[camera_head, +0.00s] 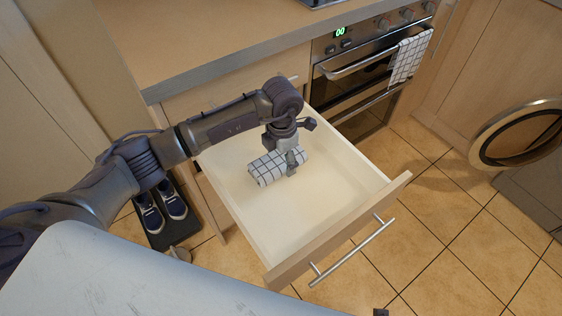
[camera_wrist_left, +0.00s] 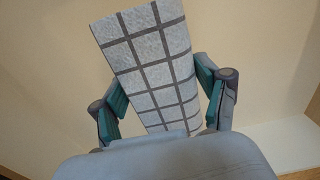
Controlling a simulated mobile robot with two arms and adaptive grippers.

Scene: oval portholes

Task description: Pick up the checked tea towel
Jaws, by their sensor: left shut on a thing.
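The checked tea towel (camera_head: 266,170) is white with dark grid lines, folded into a thick bundle. It is inside the open drawer (camera_head: 335,205), toward its back left. My left gripper (camera_head: 291,165) reaches down into the drawer from above and is shut on the towel. In the left wrist view the towel (camera_wrist_left: 150,60) sits between the two teal-padded fingers of the left gripper (camera_wrist_left: 165,108). I cannot tell whether the towel touches the drawer floor. My right gripper does not show.
The drawer front with its bar handle (camera_head: 352,250) juts out over the tiled floor. Another checked towel (camera_head: 409,57) hangs on the oven handle. Shoes (camera_head: 161,207) stand on a dark tray at left. A round porthole door (camera_head: 520,133) is at right. The worktop (camera_head: 200,38) lies behind.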

